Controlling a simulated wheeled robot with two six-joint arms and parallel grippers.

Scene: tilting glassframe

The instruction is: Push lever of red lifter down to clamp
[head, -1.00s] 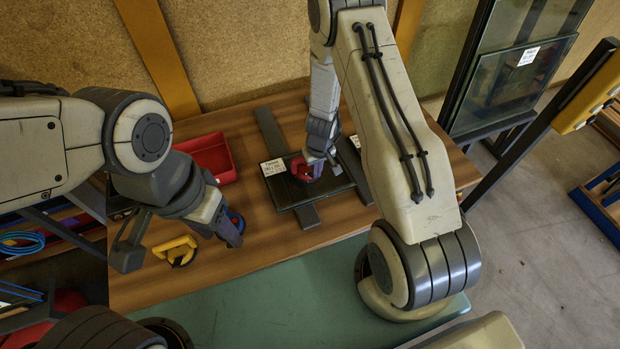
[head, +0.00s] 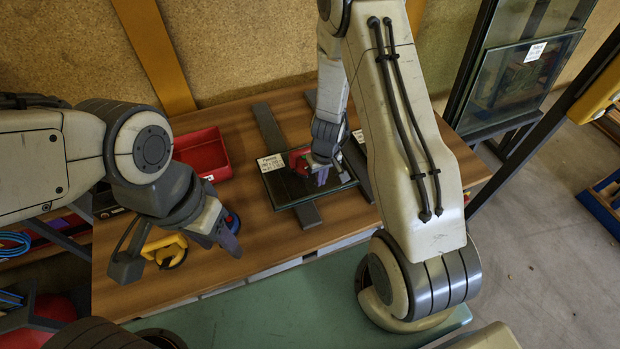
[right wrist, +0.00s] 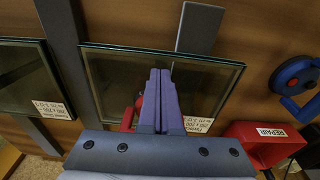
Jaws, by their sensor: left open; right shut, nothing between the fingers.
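The red lifter (head: 300,160) sits on a glass pane (head: 284,188) with a white label, lying on dark rails on the bench. My right gripper (head: 321,177) is shut and empty, with its fingertips close to the lifter's right side in the head view. In the right wrist view its closed purple fingers (right wrist: 160,75) cover most of the lifter, and only a bit of red (right wrist: 128,118) shows beside them. The lever's position and any contact with it cannot be told. My left gripper (head: 232,240) is open over the left front of the bench, away from the glass.
A yellow lifter (head: 168,250) and a blue-and-red lifter (right wrist: 297,82) lie on the bench near my left gripper. A red bin (head: 204,153) stands behind them. Another glass pane (right wrist: 28,80) lies beside the first. Glass panes stand in a rack (head: 515,85) at the right.

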